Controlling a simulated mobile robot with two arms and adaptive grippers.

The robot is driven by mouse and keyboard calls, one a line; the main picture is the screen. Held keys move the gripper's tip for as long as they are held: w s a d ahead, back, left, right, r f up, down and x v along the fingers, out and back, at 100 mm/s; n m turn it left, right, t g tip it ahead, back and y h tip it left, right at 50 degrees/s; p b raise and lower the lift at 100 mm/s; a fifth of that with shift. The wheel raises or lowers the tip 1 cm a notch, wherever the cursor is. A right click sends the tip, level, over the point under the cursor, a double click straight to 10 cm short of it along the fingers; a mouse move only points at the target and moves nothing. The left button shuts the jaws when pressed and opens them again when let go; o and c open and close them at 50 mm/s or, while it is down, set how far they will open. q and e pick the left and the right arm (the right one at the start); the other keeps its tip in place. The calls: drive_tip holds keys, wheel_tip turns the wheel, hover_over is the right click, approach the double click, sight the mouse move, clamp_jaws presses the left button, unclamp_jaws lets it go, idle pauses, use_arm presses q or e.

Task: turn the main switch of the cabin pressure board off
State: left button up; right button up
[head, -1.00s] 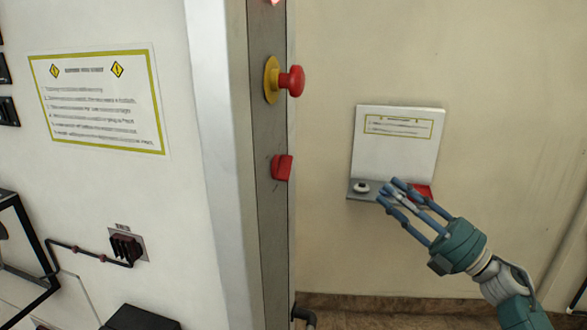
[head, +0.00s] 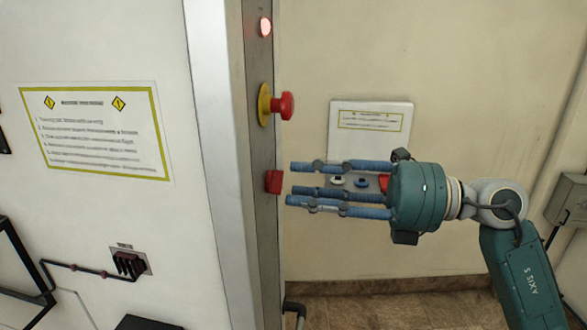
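A red rotary knob (head: 273,181), which looks like the main switch, sits on the grey narrow side of the cabinet (head: 262,230). My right gripper (head: 290,184) points left at it, with blue fingers spread open and empty. The fingertips are just right of the knob; I cannot tell whether they touch it. Above the knob are a red mushroom button (head: 284,105) on a yellow collar and a lit red lamp (head: 265,27). My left gripper is not in view.
A small wall panel (head: 368,120) with white, blue and red controls is behind my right gripper, partly hidden. The cabinet front carries a yellow-framed notice (head: 97,132) and a dark connector (head: 129,263). A grey box (head: 568,201) is at the far right.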

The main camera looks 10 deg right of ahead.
sight(275, 182)
drive_tip(key=shift+p+x, duration=0.3)
drive_tip(key=shift+x, duration=0.65)
drive_tip(key=shift+w+a, duration=0.1)
drive_tip(key=shift+w, duration=0.05)
